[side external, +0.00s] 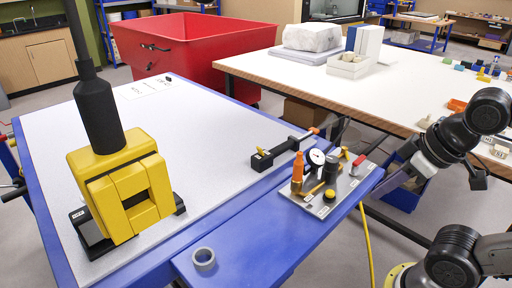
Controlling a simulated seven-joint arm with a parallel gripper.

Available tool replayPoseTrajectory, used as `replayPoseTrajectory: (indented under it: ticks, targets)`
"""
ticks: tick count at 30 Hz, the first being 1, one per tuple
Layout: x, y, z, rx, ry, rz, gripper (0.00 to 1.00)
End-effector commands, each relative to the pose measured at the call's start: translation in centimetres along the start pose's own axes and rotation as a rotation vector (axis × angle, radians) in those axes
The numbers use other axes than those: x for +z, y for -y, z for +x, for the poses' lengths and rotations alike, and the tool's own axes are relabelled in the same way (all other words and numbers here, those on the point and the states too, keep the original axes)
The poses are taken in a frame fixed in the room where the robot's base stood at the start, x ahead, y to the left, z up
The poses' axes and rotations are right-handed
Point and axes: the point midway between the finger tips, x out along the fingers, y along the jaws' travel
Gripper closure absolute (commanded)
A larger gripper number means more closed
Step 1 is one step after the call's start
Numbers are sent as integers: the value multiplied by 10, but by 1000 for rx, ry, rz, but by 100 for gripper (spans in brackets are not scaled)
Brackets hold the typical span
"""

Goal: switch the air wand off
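A light grey panel (345,191) at the right edge of the blue-framed table carries the air fittings. On it stand an orange bottle-shaped piece (297,175), a round white-faced gauge (316,157), a dark cylinder (331,168), a small lever with a red end (358,160) and a yellow knob (328,196). A black wand-like tool with an orange end (288,146) lies just behind the panel; I cannot tell for sure which piece is the air wand or its switch. My gripper (385,165) is right of the panel, apparently apart from it. Its fingers are too unclear to read.
A yellow clamp block with a dark column (120,190) stands on the left of the table. A grey ring (203,259) lies on the blue front ledge. A yellow hose (367,245) hangs below the panel. A red bin (195,50) and a white worktable (400,100) stand behind.

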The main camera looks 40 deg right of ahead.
Motion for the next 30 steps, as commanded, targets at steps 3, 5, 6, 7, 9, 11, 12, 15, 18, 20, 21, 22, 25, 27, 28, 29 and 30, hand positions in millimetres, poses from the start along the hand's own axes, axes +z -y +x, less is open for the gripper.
replayPoseTrajectory:
  ticks: [3, 5, 6, 7, 9, 11, 12, 15, 18, 20, 21, 22, 25, 27, 28, 29, 30]
  targets:
    - [-8, -2, -14, 5, 0, -158, 100]
    - [-24, -4, -27, 11, -6, -265, 100]
    - [-36, -6, -36, 14, -1, -340, 100]
    - [-46, -7, -41, 14, 6, -392, 100]
    - [-69, -10, -51, 15, 21, -508, 100]
    - [-88, -12, -58, 12, 38, -599, 100]
    - [-102, -13, -61, 9, 50, -657, 100]
    - [-135, -16, -64, -4, 82, -792, 100]
    - [-166, -18, -63, -19, 112, -910, 100]
    - [-184, -19, -60, -29, 131, -975, 100]
    - [-196, -20, -57, -37, 143, -1017, 100]
    - [-205, -20, -54, -43, 151, -1047, 100]
    - [-232, -20, -42, -66, 181, -1140, 100]
    - [-250, -20, -31, -85, 203, -1199, 100]
    - [-258, -20, -26, -93, 212, -1224, 100]
    - [-265, -20, -20, -101, 220, -1246, 100]
    - [-274, -19, -12, -112, 232, -1274, 100]
